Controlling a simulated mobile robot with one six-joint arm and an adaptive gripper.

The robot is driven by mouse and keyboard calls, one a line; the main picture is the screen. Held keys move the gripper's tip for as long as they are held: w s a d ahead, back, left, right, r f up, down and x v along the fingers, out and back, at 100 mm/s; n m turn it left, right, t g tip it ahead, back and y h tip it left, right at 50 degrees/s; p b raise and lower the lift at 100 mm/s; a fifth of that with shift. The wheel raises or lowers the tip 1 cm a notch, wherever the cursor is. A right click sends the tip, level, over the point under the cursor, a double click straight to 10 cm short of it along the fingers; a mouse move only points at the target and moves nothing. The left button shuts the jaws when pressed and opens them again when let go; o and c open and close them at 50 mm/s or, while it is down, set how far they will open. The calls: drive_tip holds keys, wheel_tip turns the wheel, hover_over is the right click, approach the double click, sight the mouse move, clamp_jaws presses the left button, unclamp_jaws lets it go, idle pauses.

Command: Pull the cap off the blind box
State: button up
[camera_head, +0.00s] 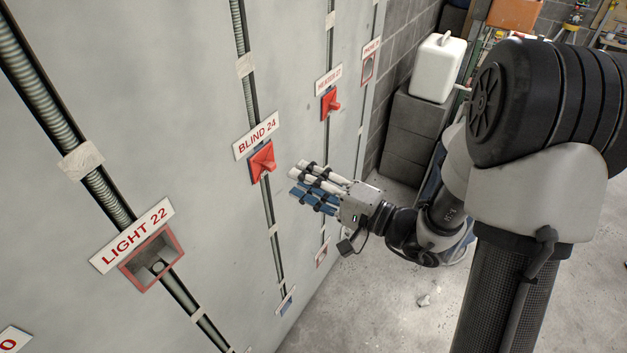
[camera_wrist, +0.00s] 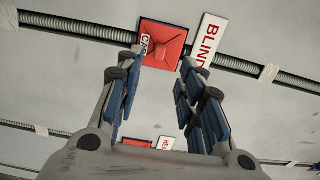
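The red cap (camera_head: 263,162) covers the box on the wall under the sign "BLIND 24" (camera_head: 256,136). In the wrist view the cap (camera_wrist: 165,42) is a red square with a raised middle and a small label at its left side. The sign (camera_wrist: 206,40) stands to its right. My gripper (camera_head: 297,180) is open and empty, a short way off the wall and to the right of the cap in the head view. In the wrist view its fingers (camera_wrist: 158,72) are spread, with the cap ahead between and beyond their tips.
Another red cap (camera_head: 329,103) sits further along the wall. An open box under the sign "LIGHT 22" (camera_head: 132,235) is nearer, with a red rim (camera_head: 169,239). Conduits (camera_head: 85,155) run down the wall. A white canister (camera_head: 437,67) stands on grey blocks (camera_head: 412,133) at the back.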

sight(274, 168)
drive_tip(key=x, duration=0.6)
drive_tip(key=shift+a+f, duration=0.1)
drive_tip(key=shift+w+a+b, duration=0.3)
drive_tip(key=shift+w+a, duration=0.2)
drive_tip(key=shift+a, duration=0.05)
clamp_jaws()
drive_tip(key=shift+s+d, duration=0.1)
idle(0.4)
drive_tip(key=shift+s+d, duration=0.15)
drive_tip(key=shift+d, duration=0.1)
drive_tip(key=shift+s+d+b, duration=0.35)
drive_tip(key=shift+d, duration=0.05)
drive_tip(key=shift+b, duration=0.45)
